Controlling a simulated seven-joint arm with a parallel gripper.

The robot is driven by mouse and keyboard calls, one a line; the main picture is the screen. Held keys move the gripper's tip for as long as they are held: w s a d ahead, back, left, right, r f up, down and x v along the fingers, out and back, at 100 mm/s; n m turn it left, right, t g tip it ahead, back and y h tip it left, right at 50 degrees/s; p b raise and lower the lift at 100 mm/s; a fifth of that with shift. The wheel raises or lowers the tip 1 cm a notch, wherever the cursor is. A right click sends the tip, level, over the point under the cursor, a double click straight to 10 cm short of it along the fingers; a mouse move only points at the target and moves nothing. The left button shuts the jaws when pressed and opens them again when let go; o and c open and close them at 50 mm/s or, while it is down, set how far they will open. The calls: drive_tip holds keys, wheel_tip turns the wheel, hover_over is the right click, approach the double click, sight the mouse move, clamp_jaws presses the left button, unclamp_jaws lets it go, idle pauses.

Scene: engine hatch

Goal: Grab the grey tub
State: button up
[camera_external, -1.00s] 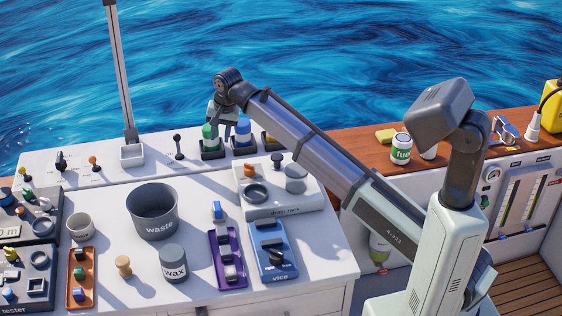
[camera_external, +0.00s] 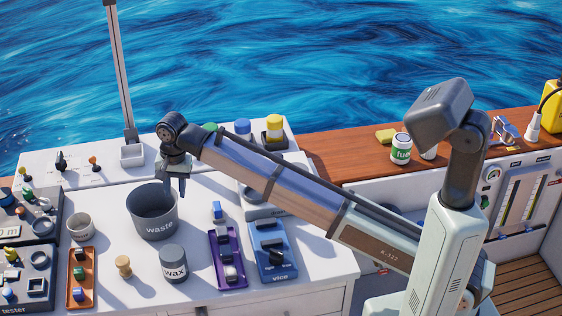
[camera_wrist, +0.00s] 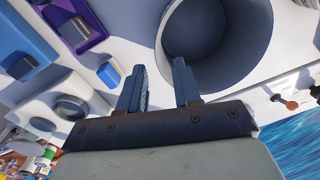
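A wide dark grey open tub marked "waste" (camera_external: 152,229) stands upright on the white worktop. Its open mouth (camera_wrist: 212,35) fills the upper right of the wrist view, and its inside looks empty. My gripper (camera_external: 178,196) points down at the right back rim of the waste tub. I cannot tell whether a finger touches the rim.
A purple tray (camera_external: 227,260) and a blue vice (camera_external: 273,251) lie to the right. A small pale cup (camera_external: 80,227), an orange tray (camera_external: 81,278) and a wooden knob (camera_external: 123,266) are at the left. Several coloured caps stand behind, including a yellow one (camera_external: 274,124).

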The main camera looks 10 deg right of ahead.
sight(177, 218)
drive_tip(key=shift+w+a+f, duration=0.1)
drive_tip(key=shift+a+f, duration=0.1)
drive_tip(key=shift+f, duration=2.25)
drive_tip(key=shift+a+f, duration=0.2)
drive_tip(key=shift+f, duration=2.2)
drive_tip(key=shift+c, duration=0.5)
clamp_jaws()
